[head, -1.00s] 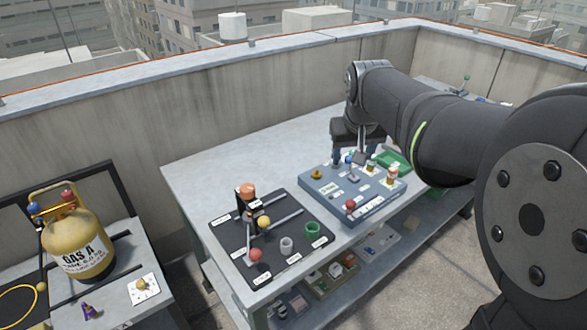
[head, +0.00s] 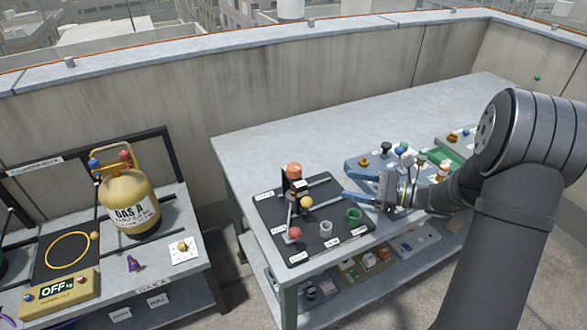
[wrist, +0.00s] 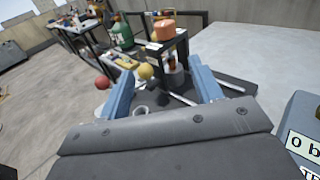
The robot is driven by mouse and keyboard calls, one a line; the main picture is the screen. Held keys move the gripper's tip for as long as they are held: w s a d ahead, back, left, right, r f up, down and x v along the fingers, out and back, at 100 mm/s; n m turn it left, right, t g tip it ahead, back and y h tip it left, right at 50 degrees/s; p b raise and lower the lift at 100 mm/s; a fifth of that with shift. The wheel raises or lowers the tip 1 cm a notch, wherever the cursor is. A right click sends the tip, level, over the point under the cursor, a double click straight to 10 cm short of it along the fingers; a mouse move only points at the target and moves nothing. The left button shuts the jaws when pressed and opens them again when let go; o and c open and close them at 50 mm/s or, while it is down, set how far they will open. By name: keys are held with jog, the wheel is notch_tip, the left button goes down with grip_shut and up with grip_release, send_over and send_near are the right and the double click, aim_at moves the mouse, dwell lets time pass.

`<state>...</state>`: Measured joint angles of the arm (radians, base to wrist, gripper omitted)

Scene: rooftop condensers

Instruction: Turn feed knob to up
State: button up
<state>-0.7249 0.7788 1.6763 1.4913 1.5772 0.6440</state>
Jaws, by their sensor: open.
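I cannot read which part is labelled as the feed knob. A black mat (head: 275,213) on the bench carries a stand with an orange cap (head: 293,169), a yellow ball (head: 306,202) and a red ball (head: 294,233). In the wrist view the orange cap (wrist: 164,30), yellow ball (wrist: 146,71) and red ball (wrist: 102,82) lie ahead. My gripper (head: 346,182) is open and empty, its blue fingers pointing at the stand from the right, apart from it. In the wrist view my gripper (wrist: 165,78) shows the yellow ball between and beyond its fingertips.
A grey cup (head: 325,229) and a green cup (head: 354,215) stand on the mat. A blue-grey panel (head: 356,177) with several knobs is partly behind my gripper. A yellow gas cylinder (head: 130,205) stands on the left bench. The back of the bench (head: 270,143) is clear.

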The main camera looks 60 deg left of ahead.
jog(key=m, duration=0.1)
send_near(294, 166)
jog(key=shift+y, duration=0.4)
jog(key=x, duration=0.3)
jog(key=f+x, duration=0.1)
jog(key=x, duration=0.6)
jog(key=shift+s+f, duration=0.15)
jog(key=shift+f, duration=0.05)
jog(key=shift+d, duration=0.1)
jog(key=shift+c, duration=0.2)
jog(key=c, duration=0.9)
